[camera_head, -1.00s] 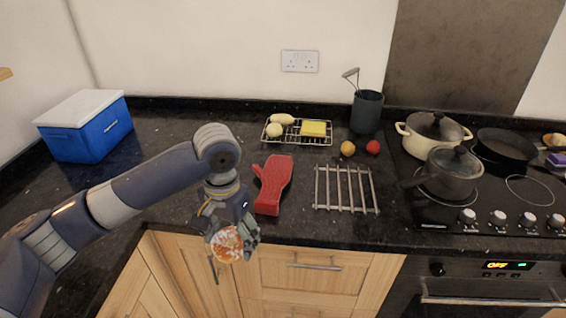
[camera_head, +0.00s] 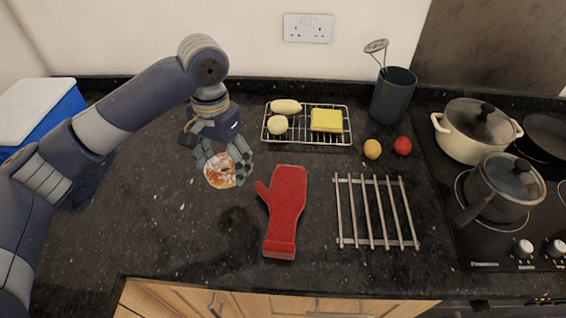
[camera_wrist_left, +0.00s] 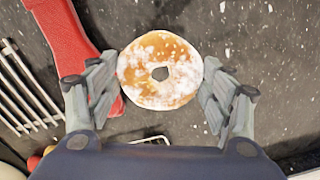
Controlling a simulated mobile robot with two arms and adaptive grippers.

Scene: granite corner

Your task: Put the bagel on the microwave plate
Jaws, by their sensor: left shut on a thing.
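The bagel (camera_head: 220,171) is round and golden with white patches. My left gripper (camera_head: 224,163) is shut on it, above the dark granite counter left of the red oven mitt. In the left wrist view the bagel (camera_wrist_left: 160,72) sits between the two grey fingers of the gripper (camera_wrist_left: 160,85), its centre hole visible. I see no microwave or microwave plate in these frames. My right gripper is not in view.
The red oven mitt (camera_head: 285,205) lies right of the bagel. A metal trivet (camera_head: 376,243), a wire rack (camera_head: 307,139) with food, a lemon (camera_head: 372,149) and a tomato (camera_head: 403,145) are further right. Pots stand on the hob. A blue cooler (camera_head: 40,118) is at left.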

